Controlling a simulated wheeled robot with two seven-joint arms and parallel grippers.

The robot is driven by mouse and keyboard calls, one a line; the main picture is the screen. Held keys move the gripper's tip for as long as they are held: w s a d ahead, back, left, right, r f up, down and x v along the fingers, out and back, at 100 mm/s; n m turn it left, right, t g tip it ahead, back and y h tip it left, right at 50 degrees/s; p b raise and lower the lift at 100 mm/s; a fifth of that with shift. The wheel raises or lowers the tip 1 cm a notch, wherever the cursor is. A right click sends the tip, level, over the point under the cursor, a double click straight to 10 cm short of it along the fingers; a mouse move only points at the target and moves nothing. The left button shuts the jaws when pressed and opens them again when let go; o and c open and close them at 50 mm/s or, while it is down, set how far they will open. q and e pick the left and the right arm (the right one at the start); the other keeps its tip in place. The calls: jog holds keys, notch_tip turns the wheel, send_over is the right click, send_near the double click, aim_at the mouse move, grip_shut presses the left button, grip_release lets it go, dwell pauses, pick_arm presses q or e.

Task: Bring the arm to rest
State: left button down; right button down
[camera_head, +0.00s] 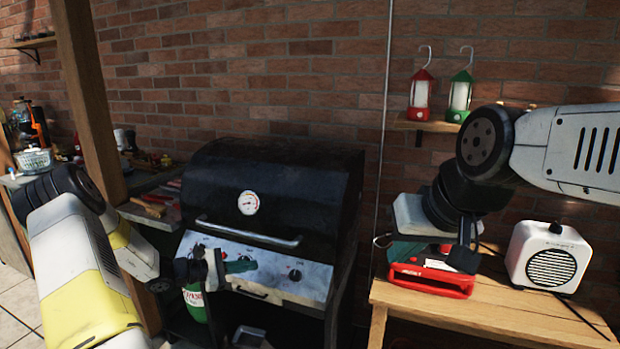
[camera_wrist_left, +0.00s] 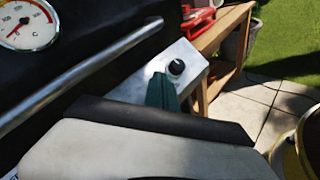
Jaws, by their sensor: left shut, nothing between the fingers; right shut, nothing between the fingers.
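My left gripper (camera_head: 248,266) is in front of the grill's control panel in the head view, its dark green fingers together and pointing right. Nothing is between them. The fingers also show in the left wrist view (camera_wrist_left: 161,92), in front of the panel near a black knob; I cannot tell whether they touch it. My left arm (camera_head: 85,270) reaches in from the lower left. My right gripper (camera_head: 466,250) hangs low over the wooden bench, in front of the red item. It is shut and empty; its fingertips are hard to make out.
The black grill (camera_head: 270,185) with a lid handle (camera_head: 248,232) stands close by my left gripper. The wooden bench (camera_head: 480,315) carries a red item (camera_head: 430,281) and a white heater-like box (camera_head: 549,257). Two lanterns (camera_head: 422,97) stand on a shelf. A wooden post (camera_head: 85,95) rises at left.

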pick_arm(q)
jog(key=s+d+r+m+g+y, duration=0.3)
jog(key=s+d+r+m, duration=0.15)
jog(key=s+r, duration=0.3)
jog(key=s+d+r+m+g+y, duration=0.2)
jog(key=s+d+r+m+g, duration=0.15)
jog(key=s+r+m, duration=0.4)
jog(key=s+a+r+m+t+y, duration=0.3)
jog(key=s+r+m+t+y, duration=0.2)
jog(key=s+r, duration=0.7)
jog(key=s+m+y, duration=0.1)
jog(key=s, duration=0.3)
jog(key=shift+r, duration=0.35)
jog(key=shift+a, duration=0.1)
